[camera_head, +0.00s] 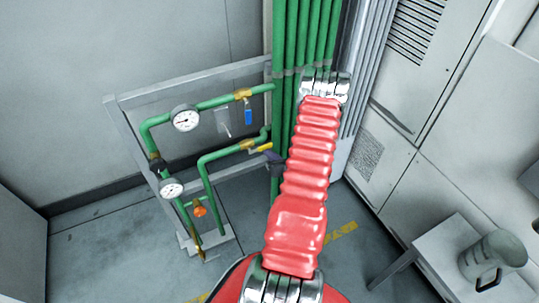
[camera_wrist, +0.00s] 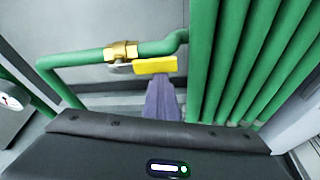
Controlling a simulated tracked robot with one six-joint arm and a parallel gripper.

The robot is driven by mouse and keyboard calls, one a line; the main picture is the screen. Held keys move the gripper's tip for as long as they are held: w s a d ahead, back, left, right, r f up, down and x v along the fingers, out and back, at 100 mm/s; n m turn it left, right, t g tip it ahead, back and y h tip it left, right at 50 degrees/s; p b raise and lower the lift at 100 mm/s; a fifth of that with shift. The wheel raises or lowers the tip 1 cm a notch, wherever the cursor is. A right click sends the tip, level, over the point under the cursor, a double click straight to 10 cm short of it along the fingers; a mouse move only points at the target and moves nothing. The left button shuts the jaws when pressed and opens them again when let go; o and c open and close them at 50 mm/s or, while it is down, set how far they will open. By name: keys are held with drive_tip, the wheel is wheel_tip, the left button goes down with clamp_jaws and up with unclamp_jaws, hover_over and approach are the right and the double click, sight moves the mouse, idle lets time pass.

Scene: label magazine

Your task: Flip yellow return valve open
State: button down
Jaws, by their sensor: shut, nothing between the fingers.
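The yellow return valve handle (camera_head: 264,147) is on the lower green pipe, to the right of its brass valve body (camera_head: 247,145). In the wrist view the yellow handle (camera_wrist: 154,65) points right from the brass body (camera_wrist: 121,51), roughly along the pipe and just below it. My gripper (camera_head: 273,157) is shut and empty. In the wrist view its dark fingers (camera_wrist: 162,86) end at the handle's lower edge. I cannot tell whether they touch it. My red arm hides part of the pipes behind it.
A blue-handled valve (camera_head: 248,116) sits on the upper pipe, its handle hanging down. Two gauges (camera_head: 186,118) and an orange knob (camera_head: 200,209) are on the left. Vertical green pipes (camera_wrist: 240,60) stand close right of my fingers. A jug (camera_head: 492,262) stands on a table at right.

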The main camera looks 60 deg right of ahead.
drive_tip(key=shift+d+r, duration=0.1)
drive_tip(key=shift+r, duration=0.15)
drive_tip(key=shift+w+d+r, duration=0.1)
drive_tip(key=shift+w+r, duration=0.05)
drive_tip(key=shift+r, duration=0.6)
wheel_tip(320, 180, down, 6)
drive_tip(key=a+v, duration=0.1)
drive_tip(key=v, duration=1)
drive_tip(key=shift+w, duration=0.35)
